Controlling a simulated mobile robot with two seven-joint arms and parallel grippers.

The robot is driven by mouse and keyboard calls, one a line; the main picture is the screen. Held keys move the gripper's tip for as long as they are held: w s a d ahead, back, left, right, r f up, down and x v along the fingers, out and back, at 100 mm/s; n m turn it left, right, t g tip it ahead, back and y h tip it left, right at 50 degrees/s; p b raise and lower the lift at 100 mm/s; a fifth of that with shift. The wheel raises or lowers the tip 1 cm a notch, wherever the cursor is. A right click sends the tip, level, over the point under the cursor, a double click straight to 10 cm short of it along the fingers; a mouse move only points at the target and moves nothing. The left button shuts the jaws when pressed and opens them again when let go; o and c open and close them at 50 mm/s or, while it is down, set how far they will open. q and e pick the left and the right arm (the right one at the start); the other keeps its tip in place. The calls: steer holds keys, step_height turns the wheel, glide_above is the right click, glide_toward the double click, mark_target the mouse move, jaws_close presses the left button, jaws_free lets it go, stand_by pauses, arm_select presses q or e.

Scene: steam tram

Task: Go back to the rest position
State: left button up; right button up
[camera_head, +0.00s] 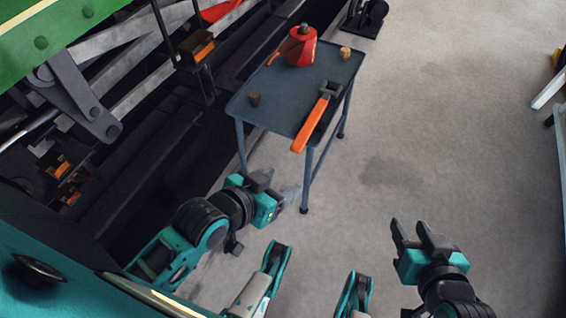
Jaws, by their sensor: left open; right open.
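My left gripper (276,187) is open and empty, low beside the near legs of the small table, with its arm coming in from the left. My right gripper (411,232) is open and empty over bare floor at the lower right. Both grippers are apart from the things on the table.
A small grey-blue table (275,103) holds a red oil can (301,48), a hammer with an orange handle (311,123), a brown cork-like piece (254,98) and a tan one (345,52). The green tram (50,40) with its rods fills the left.

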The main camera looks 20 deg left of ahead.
arm_select(q)
steer(key=s+a+r+y+p, duration=0.1)
steer(key=a+r+p, duration=0.1)
steer(key=r+p, duration=0.5)
steer(key=s+a+r+p, duration=0.1)
steer(key=r+p, duration=0.6)
steer(key=p, duration=0.7)
steer(key=shift+a+r+y+p, duration=0.15)
steer(key=shift+a+y+p, duration=0.25)
steer(key=shift+a, duration=0.4)
arm_select(e)
steer(key=s+d+r, duration=0.1)
steer(key=d+r, duration=0.1)
steer(key=r, duration=0.5)
steer(key=s+d+r+h, duration=0.1)
steer(key=d+r, duration=0.1)
steer(key=r, duration=0.5)
steer(key=shift+d+r+h, duration=0.2)
steer(key=shift+d+h, duration=0.1)
steer(key=shift+d, duration=0.05)
